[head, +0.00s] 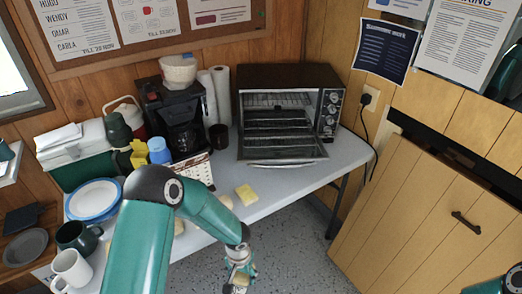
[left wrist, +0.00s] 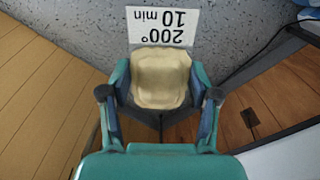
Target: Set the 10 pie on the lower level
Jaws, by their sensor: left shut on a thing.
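The pie (left wrist: 160,78) is pale and roughly square, with a card (left wrist: 163,27) behind it reading "200° 10 min", upside down in the left wrist view. My left gripper (left wrist: 160,95) is shut on this pie. In the head view the left gripper (head: 239,277) hangs low, beyond the table's front edge and over the floor. The toaster oven (head: 290,75) stands at the back of the table with its door (head: 284,151) folded down. Racks (head: 278,124) show inside at more than one height. My right gripper is out of view.
A yellow block-like item (head: 246,194) and a tan round one (head: 226,201) lie near the table's (head: 300,178) front edge. The coffee maker (head: 183,120), paper rolls (head: 221,90) and dark mug (head: 218,137) stand left of the oven. Plates (head: 95,199) and mugs (head: 72,268) are farther left.

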